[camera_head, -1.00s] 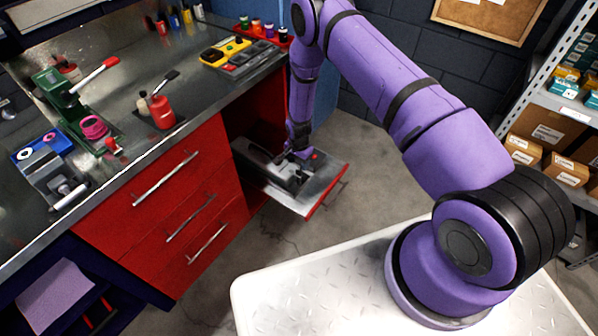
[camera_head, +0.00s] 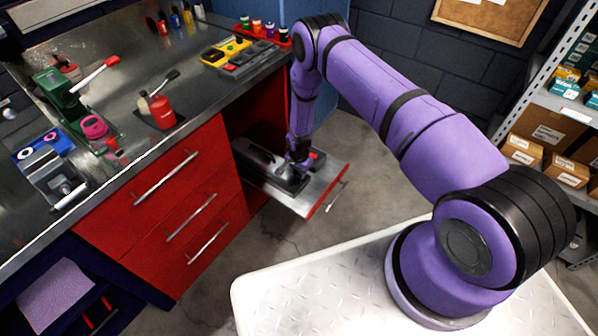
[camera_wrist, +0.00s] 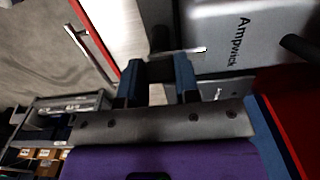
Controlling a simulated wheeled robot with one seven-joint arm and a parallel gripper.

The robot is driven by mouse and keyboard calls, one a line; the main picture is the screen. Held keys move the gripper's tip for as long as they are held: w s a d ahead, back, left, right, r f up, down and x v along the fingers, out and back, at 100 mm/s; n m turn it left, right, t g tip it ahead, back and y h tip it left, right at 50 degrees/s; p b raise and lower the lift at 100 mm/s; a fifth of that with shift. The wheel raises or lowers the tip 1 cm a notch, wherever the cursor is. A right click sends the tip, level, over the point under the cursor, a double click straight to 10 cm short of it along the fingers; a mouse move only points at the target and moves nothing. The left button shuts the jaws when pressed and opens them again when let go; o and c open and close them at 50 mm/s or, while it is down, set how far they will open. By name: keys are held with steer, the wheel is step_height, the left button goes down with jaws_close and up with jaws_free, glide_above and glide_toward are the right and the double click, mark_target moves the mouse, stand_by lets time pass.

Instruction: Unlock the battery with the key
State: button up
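The battery (camera_wrist: 235,35) is a grey block marked "Ampwick" in the wrist view, lying in a pulled-out tray (camera_head: 318,186) at the bench's right end. My gripper (camera_head: 299,163) is low over the tray, close to the battery. In the wrist view its blue fingers (camera_wrist: 158,76) point towards the battery's side. A thin metallic piece with a dark part (camera_wrist: 180,52) lies at the fingertips; I cannot tell whether it is the key or whether the fingers hold it. The lock is not clearly visible.
The tray has a red front edge and a bar handle (camera_head: 336,197). The red drawer cabinet (camera_head: 170,215) stands to its left, below the metal bench top (camera_head: 130,95) with tools. Shelves with boxes (camera_head: 545,150) are at the right. Floor in front of the tray is clear.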

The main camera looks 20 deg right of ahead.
steer(key=shift+n, duration=0.3)
steer(key=shift+c, duration=0.2)
steer(key=n, duration=0.3)
steer(key=shift+n, duration=0.4)
steer(key=n, duration=0.4)
steer(key=shift+n, duration=0.3)
steer(key=n, duration=0.9)
steer(key=shift+n, duration=0.3)
steer(key=o, duration=0.9)
steer(key=shift+r, duration=0.1)
